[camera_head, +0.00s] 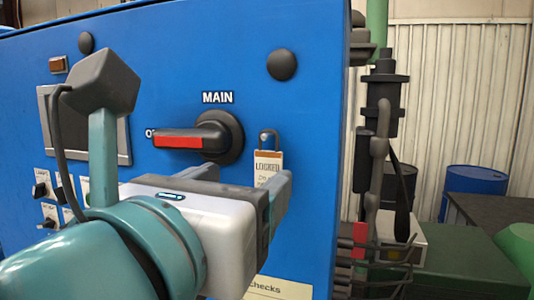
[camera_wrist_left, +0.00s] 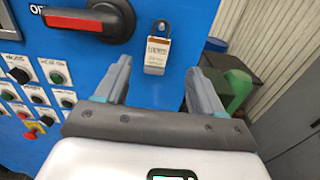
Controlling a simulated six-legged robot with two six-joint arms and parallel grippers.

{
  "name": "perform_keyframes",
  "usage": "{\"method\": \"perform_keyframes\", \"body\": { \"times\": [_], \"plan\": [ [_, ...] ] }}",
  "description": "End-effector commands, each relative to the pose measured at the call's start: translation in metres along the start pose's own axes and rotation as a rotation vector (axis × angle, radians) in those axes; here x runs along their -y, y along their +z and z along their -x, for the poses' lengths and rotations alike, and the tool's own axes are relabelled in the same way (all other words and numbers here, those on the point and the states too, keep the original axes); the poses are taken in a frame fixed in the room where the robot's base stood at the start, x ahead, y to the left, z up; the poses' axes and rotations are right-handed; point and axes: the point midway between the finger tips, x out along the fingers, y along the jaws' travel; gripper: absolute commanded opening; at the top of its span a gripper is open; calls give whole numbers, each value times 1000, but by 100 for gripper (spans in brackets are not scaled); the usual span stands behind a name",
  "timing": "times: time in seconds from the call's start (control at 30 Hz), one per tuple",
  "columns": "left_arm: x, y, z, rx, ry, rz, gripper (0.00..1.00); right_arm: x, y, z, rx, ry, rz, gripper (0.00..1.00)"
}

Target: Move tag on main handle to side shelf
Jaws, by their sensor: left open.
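The tag (camera_head: 267,166), white with an orange top band and the word LOCKED, hangs on a small padlock against the blue panel, right of the main handle. It also shows in the left wrist view (camera_wrist_left: 157,56). The main handle (camera_head: 180,141) is a black rotary knob with a red bar, lying level and pointing left to an O mark. My left gripper (camera_head: 245,180) is open and empty, just below and in front of the tag. In the left wrist view its fingers (camera_wrist_left: 157,85) are spread, with the tag beyond them. My right gripper is not seen.
The blue cabinet (camera_head: 312,180) has buttons and switches (camera_wrist_left: 38,98) at lower left. Right of it is a wire rack (camera_head: 385,275) with a red item. Behind are a blue barrel (camera_head: 475,185), a dark table (camera_head: 495,209) and a green box (camera_head: 465,265).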

Motion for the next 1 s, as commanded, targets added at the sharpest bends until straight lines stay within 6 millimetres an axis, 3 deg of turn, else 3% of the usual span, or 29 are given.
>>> {"method": "perform_keyframes", "body": {
  "times": [0.2, 0.4, 0.83, 1.0],
  "plan": [
    [-1, 2, -49, -3, 4, 0, 68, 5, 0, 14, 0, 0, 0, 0],
    [-1, 1, -78, -1, 2, 1, 68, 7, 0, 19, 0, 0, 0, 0],
    [-1, 0, -90, 1, 0, 2, 68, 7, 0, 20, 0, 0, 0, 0],
    [-1, 0, -89, 0, 0, 2, 13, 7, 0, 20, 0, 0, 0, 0]
  ]
}}
